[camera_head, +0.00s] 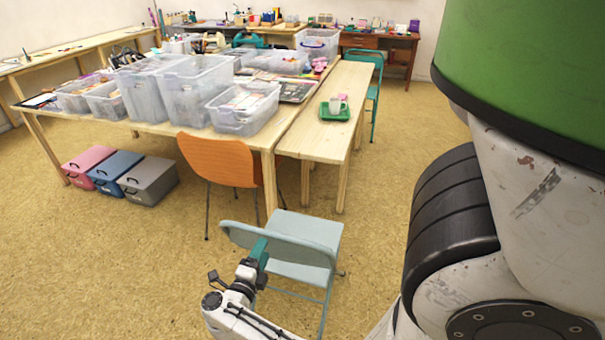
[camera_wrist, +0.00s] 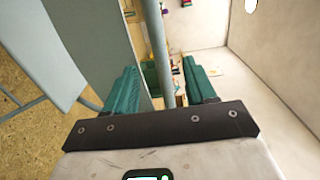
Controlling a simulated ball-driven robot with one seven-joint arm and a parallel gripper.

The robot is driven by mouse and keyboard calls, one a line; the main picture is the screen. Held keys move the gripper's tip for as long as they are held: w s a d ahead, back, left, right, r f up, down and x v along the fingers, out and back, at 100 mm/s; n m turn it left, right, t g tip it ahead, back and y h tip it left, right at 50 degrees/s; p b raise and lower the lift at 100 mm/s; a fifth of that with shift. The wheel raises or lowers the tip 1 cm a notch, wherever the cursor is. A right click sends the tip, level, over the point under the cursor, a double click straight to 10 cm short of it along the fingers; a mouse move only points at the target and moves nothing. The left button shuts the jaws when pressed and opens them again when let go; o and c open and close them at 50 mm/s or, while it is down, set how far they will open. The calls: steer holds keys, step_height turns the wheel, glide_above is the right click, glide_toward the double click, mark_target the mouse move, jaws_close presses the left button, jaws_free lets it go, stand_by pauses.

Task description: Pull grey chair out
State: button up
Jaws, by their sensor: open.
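The pale grey-blue folding chair (camera_head: 305,228) stands on the floor in front of the wooden table, with its seat and backrest showing in the head view. My gripper (camera_head: 261,248) is at the near side of its backrest, and its teal fingers overlap it in the picture. In the wrist view the chair's seat and back panel (camera_wrist: 95,40) fill the left side. My gripper (camera_wrist: 162,85) is open there, with a grey tube running between its teal fingers. I cannot tell whether a finger touches the chair.
An orange chair (camera_head: 217,162) stands by the wooden table (camera_head: 268,150), left of the grey chair. A wooden bench (camera_head: 320,138) bears a green tray (camera_head: 335,114). Pink, blue and grey boxes (camera_head: 148,182) sit under the table. Floor at front left is clear.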

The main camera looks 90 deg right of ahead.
steer(key=shift+v, duration=1.85)
